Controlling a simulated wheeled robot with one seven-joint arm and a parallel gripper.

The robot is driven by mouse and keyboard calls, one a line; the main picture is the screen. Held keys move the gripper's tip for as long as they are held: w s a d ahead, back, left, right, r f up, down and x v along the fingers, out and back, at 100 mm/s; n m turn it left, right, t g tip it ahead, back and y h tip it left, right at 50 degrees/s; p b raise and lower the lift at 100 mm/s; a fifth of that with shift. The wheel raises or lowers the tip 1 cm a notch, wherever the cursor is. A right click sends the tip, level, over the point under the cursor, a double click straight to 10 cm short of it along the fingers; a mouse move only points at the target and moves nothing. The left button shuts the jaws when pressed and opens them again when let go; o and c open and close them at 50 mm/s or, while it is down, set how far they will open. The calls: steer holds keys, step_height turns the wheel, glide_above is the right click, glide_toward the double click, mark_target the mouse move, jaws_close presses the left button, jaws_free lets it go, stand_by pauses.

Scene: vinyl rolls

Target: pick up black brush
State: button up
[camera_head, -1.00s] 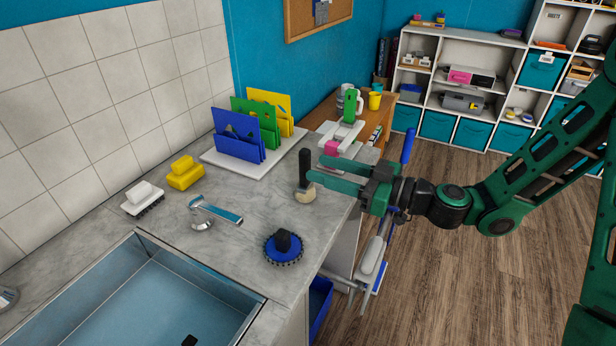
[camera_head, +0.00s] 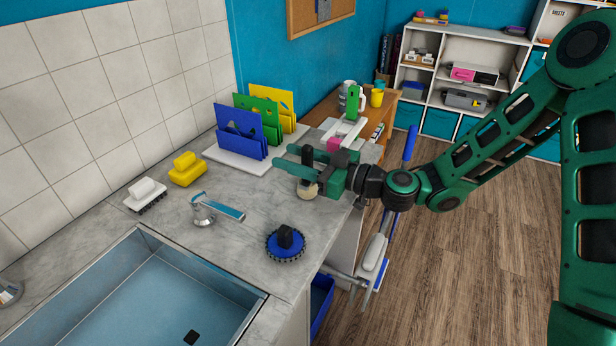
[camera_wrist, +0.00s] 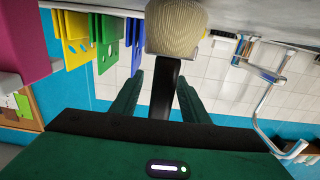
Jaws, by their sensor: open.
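The black brush has a black handle and a round beige bristle head (camera_head: 307,190). It stands upright on the grey counter near its right edge. My gripper (camera_head: 284,157) is open at handle height, with its green fingers on either side of the handle. In the wrist view, which is upside down, the black handle (camera_wrist: 166,92) runs between my two open fingers (camera_wrist: 158,88). The beige head (camera_wrist: 176,28) is beyond the fingertips. Gaps show on both sides of the handle, so I see no firm grip. Part of the handle is hidden by the near finger in the head view.
A round blue scrubber (camera_head: 285,245) stands nearer on the counter. A rack (camera_head: 212,155) with blue, green and yellow boards is behind left. A faucet (camera_head: 215,207), yellow brush (camera_head: 187,170), white brush (camera_head: 145,194) and sink (camera_head: 160,290) lie left.

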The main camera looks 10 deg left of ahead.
jaws_close()
steer(key=shift+r, duration=0.15)
steer(key=s+a+r, duration=0.7)
steer(key=s+r, duration=0.2)
steer(key=r, duration=0.1)
steer(key=shift+a+r, duration=0.2)
steer(key=shift+r, duration=0.15)
